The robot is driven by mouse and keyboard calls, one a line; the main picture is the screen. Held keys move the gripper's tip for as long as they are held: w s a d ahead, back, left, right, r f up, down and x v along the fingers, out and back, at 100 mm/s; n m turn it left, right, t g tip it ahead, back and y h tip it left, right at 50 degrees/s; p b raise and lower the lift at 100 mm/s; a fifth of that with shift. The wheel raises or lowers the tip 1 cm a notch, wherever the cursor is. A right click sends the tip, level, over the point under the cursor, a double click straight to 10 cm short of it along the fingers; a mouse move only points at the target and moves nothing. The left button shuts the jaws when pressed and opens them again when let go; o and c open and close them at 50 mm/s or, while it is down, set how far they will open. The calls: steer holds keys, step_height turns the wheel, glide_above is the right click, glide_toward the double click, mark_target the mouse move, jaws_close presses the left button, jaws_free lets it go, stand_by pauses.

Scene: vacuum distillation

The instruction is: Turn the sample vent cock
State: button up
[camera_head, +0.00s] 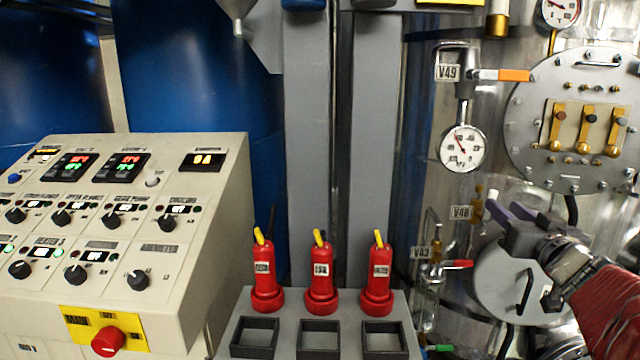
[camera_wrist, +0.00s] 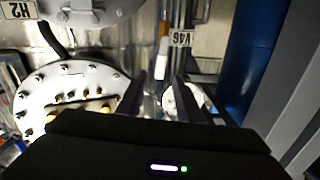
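No readable label names the sample vent cock, so I cannot tell which valve it is. Candidates are the valve tagged V49 with an orange handle (camera_head: 514,75), the brass-coloured fitting (camera_head: 478,205) by tag V48, and the valve tagged V43 with a red handle (camera_head: 458,264). My gripper (camera_head: 501,209) is in front of the steel vessel, just right of the V48 tag, its dark fingers pointing left. In the wrist view my gripper (camera_wrist: 158,88) has its fingers apart with nothing seen between them.
A round pressure gauge (camera_head: 462,148) hangs below V49. A bolted round plate (camera_head: 545,125) with brass levers is to the upper right. Several red extinguisher-shaped bottles (camera_head: 320,275) stand on a grey stand. A control console (camera_head: 190,250) fills the left.

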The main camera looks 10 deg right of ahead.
steer(key=shift+x, duration=3.55)
steer(key=shift+c, duration=0.6)
jaws_close()
